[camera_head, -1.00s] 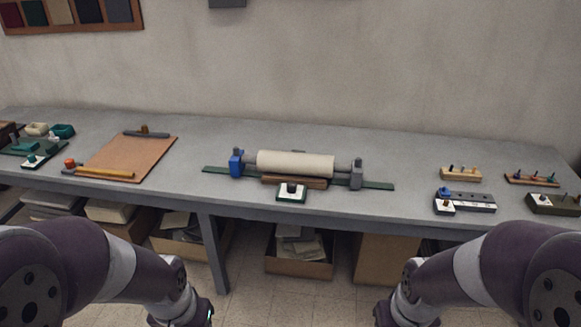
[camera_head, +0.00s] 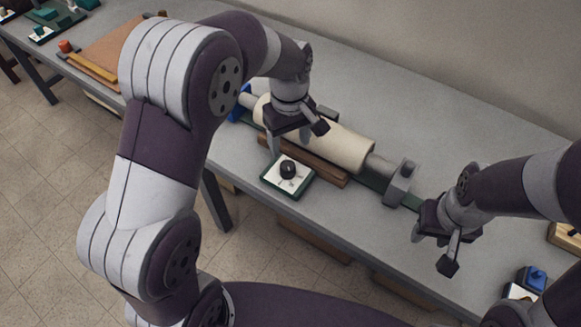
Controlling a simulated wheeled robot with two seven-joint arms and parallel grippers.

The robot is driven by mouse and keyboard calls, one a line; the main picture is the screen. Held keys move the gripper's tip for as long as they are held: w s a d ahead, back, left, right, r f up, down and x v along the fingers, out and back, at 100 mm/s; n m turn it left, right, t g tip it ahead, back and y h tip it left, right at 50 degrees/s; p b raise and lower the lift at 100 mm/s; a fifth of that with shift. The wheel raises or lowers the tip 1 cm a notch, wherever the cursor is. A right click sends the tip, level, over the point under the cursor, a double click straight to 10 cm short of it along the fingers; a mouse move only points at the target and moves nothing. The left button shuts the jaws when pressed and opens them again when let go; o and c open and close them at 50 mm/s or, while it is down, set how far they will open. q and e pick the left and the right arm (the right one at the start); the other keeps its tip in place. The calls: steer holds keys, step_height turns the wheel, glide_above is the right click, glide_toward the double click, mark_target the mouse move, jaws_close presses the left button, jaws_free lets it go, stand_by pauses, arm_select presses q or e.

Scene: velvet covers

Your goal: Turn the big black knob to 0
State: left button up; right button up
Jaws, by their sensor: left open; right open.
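The big black knob (camera_head: 288,169) stands on a small white plate with a green edge (camera_head: 272,179) at the front edge of the bench, in front of the roller. A dark mark shows on the plate, but it is too small to read. My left gripper (camera_head: 296,143) is open, just above and behind the knob, pointing down, and seems apart from it. My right gripper (camera_head: 432,250) is open and empty over the bench's front edge, to the right of the roller. Which way the knob points is not clear.
The cream roller (camera_head: 345,146) sits between a blue end block (camera_head: 246,103) and a grey end block (camera_head: 401,183), with a wooden bar (camera_head: 333,176) before it. A blue knob (camera_head: 536,275) lies lower right. The orange-brown board (camera_head: 112,50) is upper left. Bare bench lies behind the roller.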

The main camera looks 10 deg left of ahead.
mark_target(287, 165)
arm_select(q)
steer(key=f, duration=0.7)
steer(key=shift+s+a+f+b, duration=0.15)
steer(key=shift+s+a+b, duration=0.05)
steer(key=shift+s+b, duration=0.15)
steer(key=shift+w+f, duration=0.15)
steer(key=shift+f, duration=0.35)
steer(key=c, duration=1.1)
